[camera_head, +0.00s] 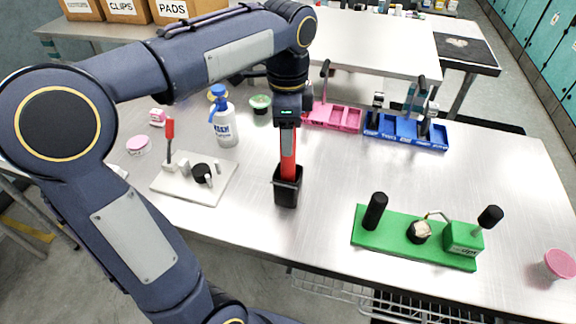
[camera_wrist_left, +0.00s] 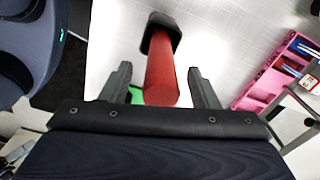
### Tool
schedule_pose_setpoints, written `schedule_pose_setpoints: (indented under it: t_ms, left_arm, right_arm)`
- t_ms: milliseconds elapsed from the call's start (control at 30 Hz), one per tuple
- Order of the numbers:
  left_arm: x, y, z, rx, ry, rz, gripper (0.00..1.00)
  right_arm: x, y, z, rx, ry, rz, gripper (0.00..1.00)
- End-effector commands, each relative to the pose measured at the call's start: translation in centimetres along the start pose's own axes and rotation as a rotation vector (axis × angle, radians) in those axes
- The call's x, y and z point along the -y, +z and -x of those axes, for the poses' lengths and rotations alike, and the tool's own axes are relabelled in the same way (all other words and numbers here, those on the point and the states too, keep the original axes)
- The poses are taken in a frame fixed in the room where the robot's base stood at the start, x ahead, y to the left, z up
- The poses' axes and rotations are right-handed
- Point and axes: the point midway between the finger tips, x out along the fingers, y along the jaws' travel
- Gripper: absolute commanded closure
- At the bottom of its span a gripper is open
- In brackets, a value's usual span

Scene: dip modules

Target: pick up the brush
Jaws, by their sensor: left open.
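The brush (camera_head: 289,158) has a red handle that rises from a black square cup (camera_head: 287,188) near the front middle of the table. Its lower end is hidden inside the cup. In the left wrist view the red handle (camera_wrist_left: 162,82) points toward my gripper, with the dark cup (camera_wrist_left: 160,36) beyond it. My left gripper (camera_head: 288,122) is just above the handle's top. In the left wrist view my left gripper (camera_wrist_left: 160,88) is open, with one finger on each side of the handle and gaps showing. My right gripper is not in view.
A green fixture (camera_head: 400,238) with black knobs lies to the right of the cup. A white plate with parts (camera_head: 225,180) and a spray bottle (camera_head: 224,125) are to the left. Pink (camera_head: 345,119) and blue (camera_head: 405,133) trays stand behind. Bare table lies around the cup.

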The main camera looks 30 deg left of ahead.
Motion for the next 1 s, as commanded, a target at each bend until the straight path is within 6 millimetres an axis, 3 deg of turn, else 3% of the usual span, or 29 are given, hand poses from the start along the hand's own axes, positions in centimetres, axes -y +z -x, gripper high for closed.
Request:
schedule_pose_setpoints:
  t_ms: [200, 467, 833, 1000]
  left_arm:
    - [0.0, 0.0, -2.8, 0.001, 0.001, 0.000, 0.45]
    - [0.0, 0.0, -3.0, 0.001, 0.001, 0.000, 0.45]
    - [0.0, -0.1, -3.0, 0.000, 0.000, 0.000, 0.93]
    - [0.0, -0.1, -3.0, 0.000, 0.000, 0.000, 0.93]
  right_arm:
    - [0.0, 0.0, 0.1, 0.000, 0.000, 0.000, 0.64]
    - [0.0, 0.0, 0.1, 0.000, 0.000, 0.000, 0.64]
    - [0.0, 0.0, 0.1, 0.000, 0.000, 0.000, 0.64]
    - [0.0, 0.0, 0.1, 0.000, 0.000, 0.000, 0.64]
